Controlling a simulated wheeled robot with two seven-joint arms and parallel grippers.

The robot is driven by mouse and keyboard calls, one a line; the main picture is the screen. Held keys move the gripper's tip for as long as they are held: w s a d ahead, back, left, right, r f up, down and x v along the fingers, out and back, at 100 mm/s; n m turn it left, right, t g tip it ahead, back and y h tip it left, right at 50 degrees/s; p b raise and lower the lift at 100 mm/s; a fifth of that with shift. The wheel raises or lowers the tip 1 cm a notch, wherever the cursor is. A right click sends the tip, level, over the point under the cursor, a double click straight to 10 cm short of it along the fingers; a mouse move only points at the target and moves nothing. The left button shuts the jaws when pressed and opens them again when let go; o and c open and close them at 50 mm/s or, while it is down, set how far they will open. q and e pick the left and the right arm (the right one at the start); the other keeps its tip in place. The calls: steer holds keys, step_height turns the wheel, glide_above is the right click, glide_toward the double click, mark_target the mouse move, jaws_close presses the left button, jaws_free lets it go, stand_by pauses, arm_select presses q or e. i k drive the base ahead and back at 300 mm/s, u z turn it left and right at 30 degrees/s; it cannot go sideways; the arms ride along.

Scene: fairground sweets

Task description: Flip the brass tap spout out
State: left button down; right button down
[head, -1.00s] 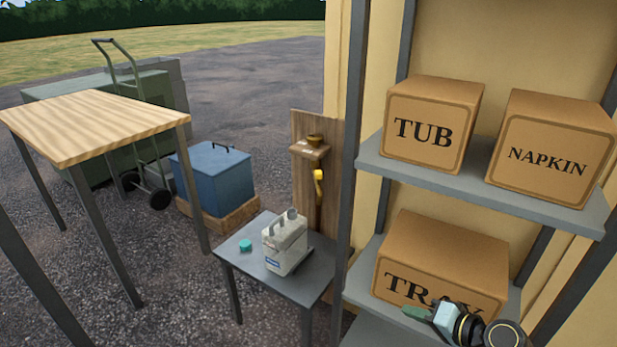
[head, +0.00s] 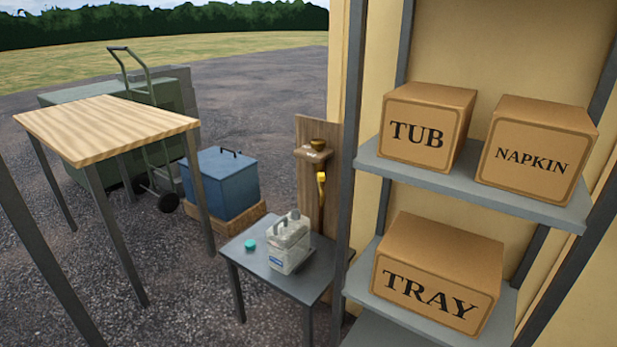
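The brass tap (head: 321,182) is fixed to an upright wooden board (head: 312,210) beside the shelf post. Its yellow-brass part hangs down along the board; it is too small to tell how the spout is turned. A small brass cup-like piece (head: 318,144) sits on a wooden ledge above it. Neither of my grippers shows in the head view now.
Grey shelves (head: 470,190) at the right hold boxes marked TUB (head: 425,128), NAPKIN (head: 535,150) and TRAY (head: 437,272). A wood-topped table (head: 105,128), a blue box (head: 221,183) and a hand truck (head: 140,120) stand left. A teal cap (head: 250,245) lies by the jug. Open gravel lies between.

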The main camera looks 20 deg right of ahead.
mark_target(320, 176)
steer(key=u, duration=0.5)
steer(key=k, duration=0.55)
steer(key=u, duration=0.25)
steer(key=i, duration=1.8)
steer(key=z, duration=1.65)
steer(key=i, duration=0.8)
steer(key=z, duration=0.75)
